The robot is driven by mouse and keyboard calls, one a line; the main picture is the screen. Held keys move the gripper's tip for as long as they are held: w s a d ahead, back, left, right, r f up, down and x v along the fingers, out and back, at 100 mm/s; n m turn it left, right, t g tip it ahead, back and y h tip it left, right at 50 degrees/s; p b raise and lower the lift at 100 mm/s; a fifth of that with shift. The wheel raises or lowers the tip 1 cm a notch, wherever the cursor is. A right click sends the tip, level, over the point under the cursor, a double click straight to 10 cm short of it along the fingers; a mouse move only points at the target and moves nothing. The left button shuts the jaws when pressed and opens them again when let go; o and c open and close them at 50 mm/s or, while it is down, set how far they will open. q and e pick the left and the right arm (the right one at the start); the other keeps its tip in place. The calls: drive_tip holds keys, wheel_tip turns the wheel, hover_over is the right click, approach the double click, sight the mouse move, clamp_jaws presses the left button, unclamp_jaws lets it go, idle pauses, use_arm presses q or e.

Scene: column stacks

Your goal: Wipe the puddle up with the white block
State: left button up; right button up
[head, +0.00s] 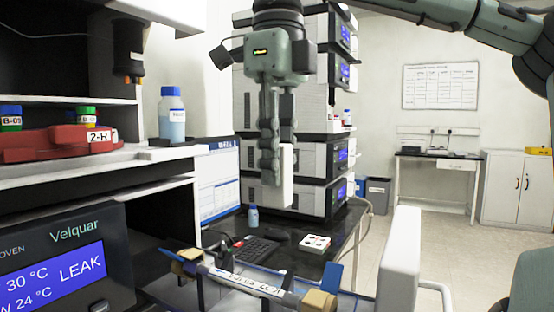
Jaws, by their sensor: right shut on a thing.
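My right gripper (270,178) hangs pointing down in the middle of the head view, in front of the stacked instruments. It is shut on the white block (286,193), which stands upright at its fingers and reaches a little below them. The fingers hide part of the block. The block is in the air, and I see it touching no surface. I cannot make out a puddle in this view. My left gripper is not in view.
An oven (60,262) at lower left displays LEAK. Above it are a shelf with a red rack (60,143) and a blue-capped bottle (171,118). Behind the gripper stands an instrument stack (318,165). A keyboard (256,250) lies on the dark bench. A white panel (400,260) rises at front.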

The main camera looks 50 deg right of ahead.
sight(278, 205)
drive_tip(key=shift+f, duration=3)
wheel_tip(278, 205, down, 2)
drive_tip(key=shift+f+b, duration=0.25)
drive_tip(key=shift+b, duration=0.65)
drive_tip(key=shift+f+b, duration=0.4)
drive_tip(key=shift+f, duration=0.2)
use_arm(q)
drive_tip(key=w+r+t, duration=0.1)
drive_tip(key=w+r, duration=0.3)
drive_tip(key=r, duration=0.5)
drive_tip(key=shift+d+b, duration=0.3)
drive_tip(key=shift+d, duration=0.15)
use_arm(e)
drive_tip(key=shift+f, duration=0.5)
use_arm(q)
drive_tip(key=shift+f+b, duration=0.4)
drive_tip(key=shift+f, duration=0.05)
use_arm(e)
drive_tip(key=shift+f, duration=0.65)
drive_tip(key=shift+s, duration=0.1)
